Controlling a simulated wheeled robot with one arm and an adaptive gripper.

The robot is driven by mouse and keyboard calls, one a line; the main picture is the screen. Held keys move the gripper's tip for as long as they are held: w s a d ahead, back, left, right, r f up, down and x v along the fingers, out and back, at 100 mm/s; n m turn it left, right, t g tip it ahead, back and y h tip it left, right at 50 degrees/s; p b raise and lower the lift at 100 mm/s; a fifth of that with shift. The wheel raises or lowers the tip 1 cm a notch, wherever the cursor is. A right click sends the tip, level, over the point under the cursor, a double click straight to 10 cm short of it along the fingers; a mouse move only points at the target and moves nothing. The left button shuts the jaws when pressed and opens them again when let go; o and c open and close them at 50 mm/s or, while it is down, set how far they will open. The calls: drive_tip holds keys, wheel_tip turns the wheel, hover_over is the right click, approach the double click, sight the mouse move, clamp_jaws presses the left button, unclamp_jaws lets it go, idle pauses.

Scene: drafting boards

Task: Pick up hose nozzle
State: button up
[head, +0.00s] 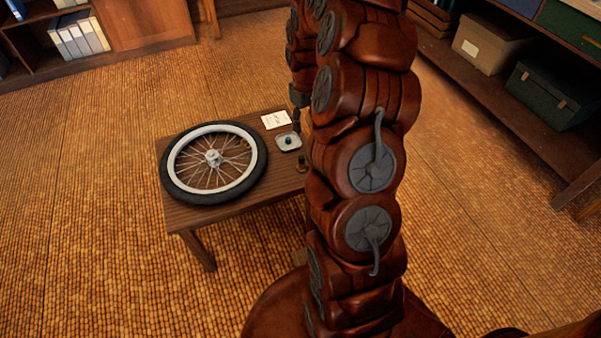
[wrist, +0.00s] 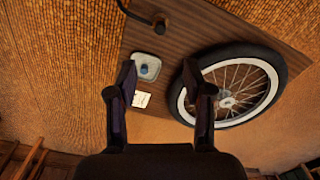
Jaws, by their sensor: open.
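A small dark piece with a brass-brown part (head: 301,163) sits near the table's edge, beside my arm in the head view. It also shows at the top of the wrist view (wrist: 160,22). It may be the hose nozzle, but it is too small to be sure. A small blue-dark item (head: 288,140) sits in a pale square dish (head: 279,148); the dish also shows in the wrist view (wrist: 156,60). My gripper (wrist: 159,74) is open and empty above the table, its fingers on either side of the dish and card in the wrist view. My arm partly hides it in the head view.
A spoked wheel with a black tyre (head: 177,187) lies flat on the wooden table (head: 245,196), close to one finger in the wrist view. A white card (head: 275,119) lies near the dish. Shelves with boxes (head: 487,45) stand at the right. The woven floor around is clear.

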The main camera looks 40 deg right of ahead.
drive_tip(key=b, duration=0.9)
hover_over(303, 158)
drive_tip(key=f, duration=1)
drive_tip(key=shift+s+f, duration=0.2)
drive_tip(key=shift+f, duration=0.05)
drive_tip(key=shift+w+f+b, duration=0.15)
drive_tip(key=shift+f+b, duration=0.2)
drive_tip(key=shift+f, duration=1.6)
drive_tip(key=shift+w+f+b, duration=0.15)
drive_tip(key=shift+f+b, duration=0.2)
drive_tip(key=shift+f, duration=1.6)
drive_tip(key=shift+c, duration=0.2)
clamp_jaws()
